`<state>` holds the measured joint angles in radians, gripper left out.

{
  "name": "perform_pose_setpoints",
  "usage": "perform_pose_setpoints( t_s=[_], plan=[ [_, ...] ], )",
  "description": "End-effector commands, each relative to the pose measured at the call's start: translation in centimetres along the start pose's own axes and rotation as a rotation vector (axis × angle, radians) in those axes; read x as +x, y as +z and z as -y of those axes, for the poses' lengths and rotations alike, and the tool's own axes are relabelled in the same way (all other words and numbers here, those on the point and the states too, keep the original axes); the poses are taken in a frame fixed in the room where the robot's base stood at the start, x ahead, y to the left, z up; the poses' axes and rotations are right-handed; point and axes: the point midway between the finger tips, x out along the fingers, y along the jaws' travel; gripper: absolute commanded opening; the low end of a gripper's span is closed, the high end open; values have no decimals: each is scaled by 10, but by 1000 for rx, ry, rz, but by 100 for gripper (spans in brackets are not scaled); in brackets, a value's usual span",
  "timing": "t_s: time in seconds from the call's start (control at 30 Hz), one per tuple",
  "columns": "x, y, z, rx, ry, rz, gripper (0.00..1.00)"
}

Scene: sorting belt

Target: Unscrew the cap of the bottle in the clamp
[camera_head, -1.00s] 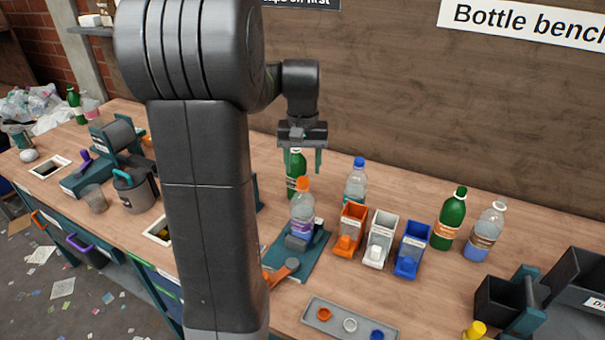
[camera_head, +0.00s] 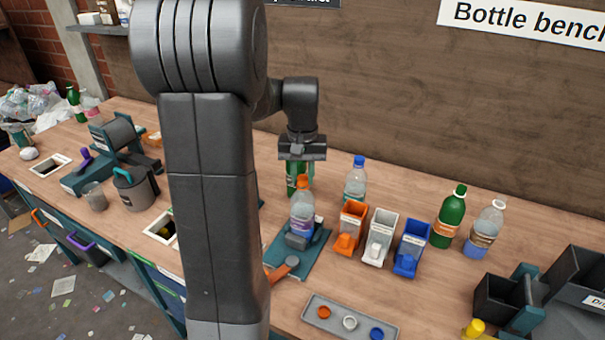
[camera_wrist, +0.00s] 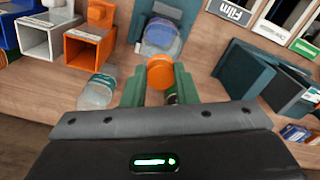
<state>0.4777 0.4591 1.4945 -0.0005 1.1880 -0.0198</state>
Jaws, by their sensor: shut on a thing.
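The clear bottle (camera_head: 302,209) with a purple label stands upright in the grey clamp (camera_head: 299,241) on its teal base. Its orange cap (camera_head: 303,184) is on top and also shows in the wrist view (camera_wrist: 161,73). My gripper (camera_head: 302,179) points down over the bottle. In the wrist view, its two green fingers (camera_wrist: 160,82) press on the cap from both sides. The gripper is shut on the cap, which sits on the bottle. The bottle's neck is mostly hidden from the wrist view by the cap.
Orange (camera_head: 349,228), white (camera_head: 380,238) and blue bins (camera_head: 411,248) line up right of the clamp. A grey cap tray (camera_head: 350,320) lies in front.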

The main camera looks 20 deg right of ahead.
Motion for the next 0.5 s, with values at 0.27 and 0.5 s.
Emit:
perform_pose_setpoints(
  t_s=[0.27, 0.5],
  plan=[
    [0, 0, 0, -11, 0, 0, 4],
    [-2, 0, 0, -236, 0, 2, 4]
  ],
)
